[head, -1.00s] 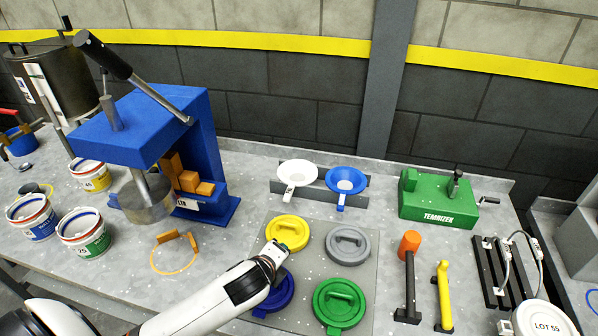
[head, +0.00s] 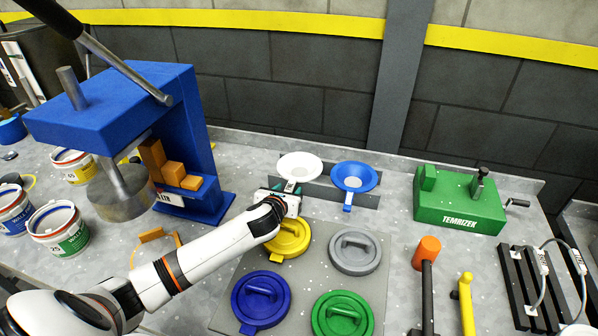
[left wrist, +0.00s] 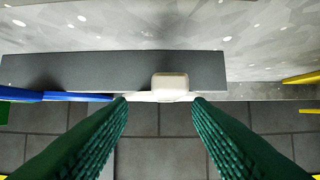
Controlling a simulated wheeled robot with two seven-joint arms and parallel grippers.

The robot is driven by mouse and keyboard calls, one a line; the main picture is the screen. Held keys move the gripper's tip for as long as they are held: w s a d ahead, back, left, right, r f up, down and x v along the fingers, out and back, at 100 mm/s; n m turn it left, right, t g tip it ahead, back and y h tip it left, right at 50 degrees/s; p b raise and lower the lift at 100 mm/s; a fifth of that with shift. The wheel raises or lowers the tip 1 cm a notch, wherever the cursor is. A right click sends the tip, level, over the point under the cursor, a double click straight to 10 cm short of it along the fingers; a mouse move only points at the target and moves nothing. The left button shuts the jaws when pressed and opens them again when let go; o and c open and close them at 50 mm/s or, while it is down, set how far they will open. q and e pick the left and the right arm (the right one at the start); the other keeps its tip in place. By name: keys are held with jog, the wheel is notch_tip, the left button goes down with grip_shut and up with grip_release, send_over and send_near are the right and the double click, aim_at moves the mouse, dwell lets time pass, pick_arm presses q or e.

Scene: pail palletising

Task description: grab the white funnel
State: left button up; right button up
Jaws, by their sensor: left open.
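The white funnel (head: 299,164) sits in the dark grey rack (head: 367,199) at the back of the table, left of the blue funnel (head: 354,177). My left gripper (head: 288,191) is at the near side of the white funnel and hides most of its handle in the head view. In the left wrist view, the white funnel's handle end (left wrist: 170,82) lies ahead, between the two spread green fingers of the left gripper (left wrist: 160,103). The gripper is open, with nothing held. I cannot tell whether a finger touches the funnel. My right gripper is out of view.
A blue press (head: 120,110) stands to the left. A green vise (head: 460,203) stands to the right.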

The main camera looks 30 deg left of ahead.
aim_at(290, 186)
pick_arm(q)
jog(key=x, duration=0.5)
jog(key=shift+a, duration=0.35)
grip_shut()
